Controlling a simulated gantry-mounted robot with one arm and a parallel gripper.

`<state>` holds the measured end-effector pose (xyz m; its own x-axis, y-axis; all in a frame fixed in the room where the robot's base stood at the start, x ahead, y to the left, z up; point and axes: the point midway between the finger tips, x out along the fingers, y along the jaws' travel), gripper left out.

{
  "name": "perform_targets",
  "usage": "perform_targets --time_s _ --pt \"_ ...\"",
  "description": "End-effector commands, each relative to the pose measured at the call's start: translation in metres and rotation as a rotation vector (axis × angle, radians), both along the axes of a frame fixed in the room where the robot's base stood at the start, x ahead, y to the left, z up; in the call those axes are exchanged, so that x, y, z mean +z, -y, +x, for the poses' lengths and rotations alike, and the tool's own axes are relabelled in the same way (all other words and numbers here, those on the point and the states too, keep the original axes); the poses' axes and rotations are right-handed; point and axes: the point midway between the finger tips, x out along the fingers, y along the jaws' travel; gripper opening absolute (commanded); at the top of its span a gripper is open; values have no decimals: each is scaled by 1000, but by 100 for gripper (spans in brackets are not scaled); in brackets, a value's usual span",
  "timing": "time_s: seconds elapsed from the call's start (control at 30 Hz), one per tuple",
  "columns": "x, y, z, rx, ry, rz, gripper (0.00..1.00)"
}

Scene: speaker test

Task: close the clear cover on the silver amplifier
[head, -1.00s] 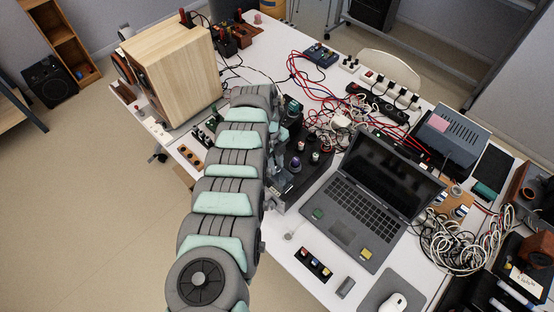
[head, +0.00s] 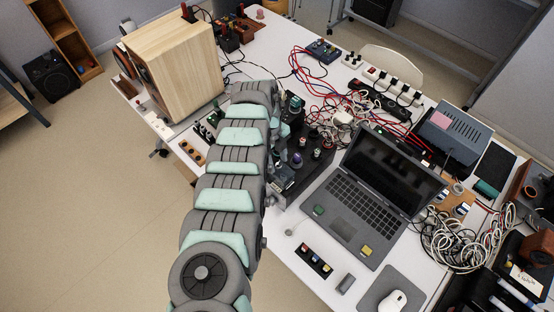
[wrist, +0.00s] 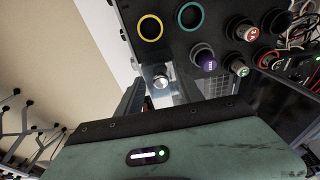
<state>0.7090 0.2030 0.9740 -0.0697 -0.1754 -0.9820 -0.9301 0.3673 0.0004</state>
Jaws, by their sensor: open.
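A dark-topped box with several knobs (head: 322,141) stands on the table left of the laptop, partly hidden behind my arm; I take it for the amplifier. My gripper (head: 284,178) is open at the box's left side, mostly hidden by my arm in the head view. Whether it touches anything cannot be told.
An open laptop (head: 372,190) stands close on the right. A wooden speaker (head: 180,65) is at the back left. Red and white cables (head: 310,85) lie behind the box. A small strip of colored buttons (head: 314,260) and a mouse (head: 394,300) lie in front.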

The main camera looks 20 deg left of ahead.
Motion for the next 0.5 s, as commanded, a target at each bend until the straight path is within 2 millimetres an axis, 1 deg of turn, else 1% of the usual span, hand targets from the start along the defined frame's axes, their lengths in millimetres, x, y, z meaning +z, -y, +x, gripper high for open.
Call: perform_targets --time_s 0.07,0.17,0.27,0.4,0.5 --pt "1 -1 0 0 0 0 44" --pt "9 -3 1 1 2 0 44" --pt "24 -6 2 1 3 2 44" --pt "53 -12 5 3 5 3 44" --pt "71 -14 6 0 2 2 44"
